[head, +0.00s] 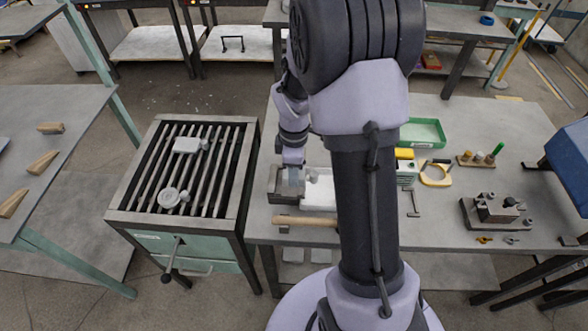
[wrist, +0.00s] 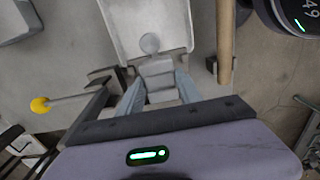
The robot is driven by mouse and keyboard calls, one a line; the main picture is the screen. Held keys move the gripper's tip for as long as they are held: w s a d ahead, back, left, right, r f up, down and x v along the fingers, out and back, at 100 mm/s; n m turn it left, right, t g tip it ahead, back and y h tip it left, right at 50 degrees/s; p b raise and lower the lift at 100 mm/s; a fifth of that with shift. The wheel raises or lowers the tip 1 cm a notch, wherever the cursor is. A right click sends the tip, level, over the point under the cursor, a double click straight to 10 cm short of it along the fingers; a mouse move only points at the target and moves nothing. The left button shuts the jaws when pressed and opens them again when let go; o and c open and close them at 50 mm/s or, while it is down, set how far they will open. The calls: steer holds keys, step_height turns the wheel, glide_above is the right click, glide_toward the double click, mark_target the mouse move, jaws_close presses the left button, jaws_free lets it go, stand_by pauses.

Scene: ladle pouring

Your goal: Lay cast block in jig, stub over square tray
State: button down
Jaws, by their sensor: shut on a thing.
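My gripper (wrist: 159,88) is shut on a grey cast block (wrist: 158,70), with one finger on each side of it. The block's round stub (wrist: 150,43) points away from my wrist and shows over the near part of the pale square tray (wrist: 124,22). In the head view the block (head: 296,180) is low at the jig (head: 284,198), beside the square tray (head: 320,199). The jig's dark body (wrist: 103,78) shows beside the fingers in the wrist view. My gripper hides much of the jig, so I cannot tell whether the block touches its floor.
A yellow-knobbed lever (wrist: 40,105) stands out beside the jig. A wooden handle (head: 305,221) lies along the near bench edge. Two other castings, a block (head: 187,145) and a round one (head: 170,198), lie on the slatted rack (head: 152,160). A green tray (head: 423,132) stands farther right.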

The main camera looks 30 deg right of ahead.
steer(key=shift+f, duration=0.35)
steer(key=c, duration=0.7)
jaws_free()
step_height(320, 180, up, 18)
steer(key=p, duration=0.6)
steer(key=s+a+m+t+b, duration=0.2)
steer(key=s+a+m+b, duration=0.1)
steer(key=s+a+m, duration=0.2)
steer(key=s+a+r+m+t+y+b, duration=0.1)
steer(key=s+a+m+t+b, duration=0.1)
steer(key=s+a+m, duration=0.3)
steer(key=s+a+r+m+t+y+b, duration=0.1)
steer(key=s+a+m+b, duration=0.3)
steer(key=s+a+m, duration=0.1)
steer(key=shift+s+a+m+t+b, duration=0.2)
steer(key=shift+s+a, duration=0.15)
steer(key=shift+s, duration=0.25)
steer(key=shift+s+a+m+t+b, duration=0.1)
steer(key=shift+s+a+t+b, duration=0.15)
steer(key=shift+s, duration=0.3)
